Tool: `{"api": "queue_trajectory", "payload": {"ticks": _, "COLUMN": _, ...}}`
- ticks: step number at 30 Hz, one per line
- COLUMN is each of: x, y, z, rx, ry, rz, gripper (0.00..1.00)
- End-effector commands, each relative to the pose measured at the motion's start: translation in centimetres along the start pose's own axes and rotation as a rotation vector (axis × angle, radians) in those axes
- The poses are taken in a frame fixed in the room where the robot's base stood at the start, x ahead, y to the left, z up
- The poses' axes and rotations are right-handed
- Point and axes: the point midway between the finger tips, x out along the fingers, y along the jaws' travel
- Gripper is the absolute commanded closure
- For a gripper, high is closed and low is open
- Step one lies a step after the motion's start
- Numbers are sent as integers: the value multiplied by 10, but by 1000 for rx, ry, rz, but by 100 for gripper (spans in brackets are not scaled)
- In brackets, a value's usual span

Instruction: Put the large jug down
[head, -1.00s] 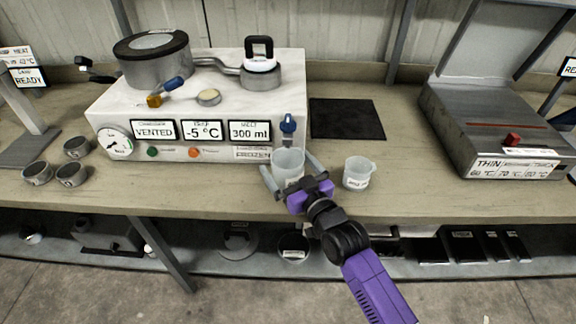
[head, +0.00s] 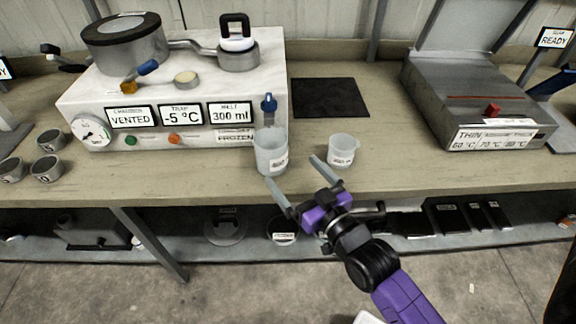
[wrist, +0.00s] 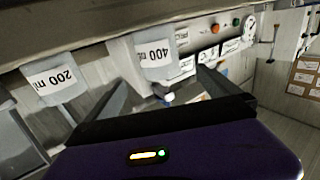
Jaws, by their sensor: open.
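The large jug (head: 271,152) is translucent and stands upright on the bench, in front of the white machine under its blue tap. In the wrist view the jug (wrist: 155,55) carries a label reading 400 ml. My gripper (head: 294,172) is open and empty, in front of the bench edge, with its fingers pointing toward the jugs. It is apart from the large jug. In the wrist view the open fingers (wrist: 160,92) spread on either side of the view's middle.
A smaller jug (head: 342,150), labelled 200 ml in the wrist view (wrist: 53,78), stands to the right. The white machine (head: 175,100) is behind left. A black mat (head: 330,97) lies behind, and a metal press (head: 470,105) stands at right. Several small cups (head: 47,168) sit left.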

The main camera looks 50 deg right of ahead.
Motion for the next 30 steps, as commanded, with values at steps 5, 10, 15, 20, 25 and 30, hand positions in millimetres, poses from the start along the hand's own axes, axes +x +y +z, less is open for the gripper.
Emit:
{"api": "queue_trajectory", "payload": {"ticks": 5, "x": -6, "y": 0, "z": 0, "rx": 0, "ry": -1, "rz": 0, "gripper": 0}}
{"api": "queue_trajectory", "payload": {"ticks": 10, "x": -19, "y": -7, "z": 5, "rx": -3, "ry": -16, "rz": -17, "gripper": 0}}
{"api": "queue_trajectory", "payload": {"ticks": 15, "x": -73, "y": -36, "z": 20, "rx": -19, "ry": -74, "rz": -97, "gripper": 0}}
{"api": "queue_trajectory", "payload": {"ticks": 20, "x": -143, "y": -64, "z": 25, "rx": -35, "ry": -143, "rz": -199, "gripper": 0}}
{"api": "queue_trajectory", "payload": {"ticks": 25, "x": -208, "y": -82, "z": 18, "rx": -45, "ry": -209, "rz": -297, "gripper": 0}}
{"api": "queue_trajectory", "payload": {"ticks": 30, "x": -249, "y": -89, "z": 7, "rx": -50, "ry": -253, "rz": -359, "gripper": 0}}
